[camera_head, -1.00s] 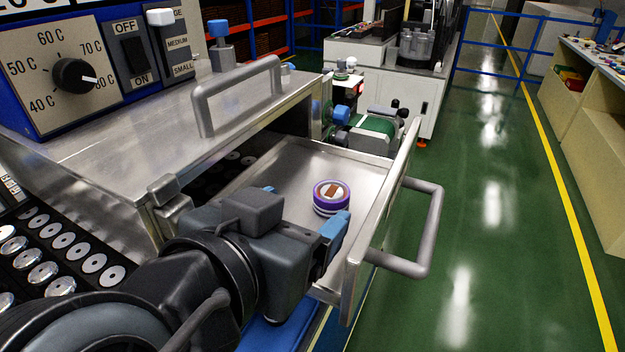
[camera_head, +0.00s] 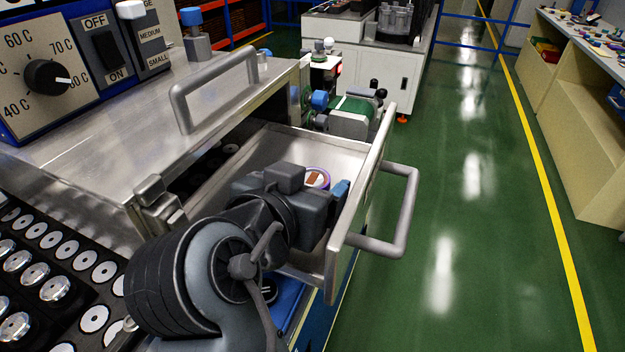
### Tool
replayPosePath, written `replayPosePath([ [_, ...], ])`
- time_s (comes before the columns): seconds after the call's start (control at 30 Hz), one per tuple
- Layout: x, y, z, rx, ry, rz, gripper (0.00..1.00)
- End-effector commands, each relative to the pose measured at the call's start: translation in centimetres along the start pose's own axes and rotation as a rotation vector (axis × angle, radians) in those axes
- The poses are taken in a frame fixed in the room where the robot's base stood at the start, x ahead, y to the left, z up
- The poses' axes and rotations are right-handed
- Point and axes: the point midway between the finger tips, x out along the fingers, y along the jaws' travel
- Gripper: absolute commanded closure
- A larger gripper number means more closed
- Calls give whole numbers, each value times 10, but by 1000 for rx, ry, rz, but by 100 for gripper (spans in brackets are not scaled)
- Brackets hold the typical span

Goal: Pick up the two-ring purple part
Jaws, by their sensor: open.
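The purple part (camera_head: 318,177) lies in the open metal drawer (camera_head: 289,148). It is round, with a brown and white top; its lower side, where white rings showed earlier, is now mostly hidden behind my gripper. My gripper (camera_head: 318,189) reaches into the drawer from the near side, close to the part. A blue fingertip shows just right of the part; the other fingertip is hidden. The jaws are open, and I cannot tell whether they stand around the part.
The drawer front with its handle (camera_head: 401,215) stands close to the right of my gripper. The metal cabinet (camera_head: 110,130) with a dial rises at left. Trays of round silver parts (camera_head: 50,265) lie at lower left. Green floor is free at right.

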Motion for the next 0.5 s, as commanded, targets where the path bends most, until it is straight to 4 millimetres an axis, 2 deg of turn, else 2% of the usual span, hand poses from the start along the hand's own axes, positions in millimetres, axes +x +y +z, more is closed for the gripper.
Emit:
replayPosePath([
  [0.07,0,0,0,0,0,0,24],
  [0.5,0,0,0,0,0,0,66],
])
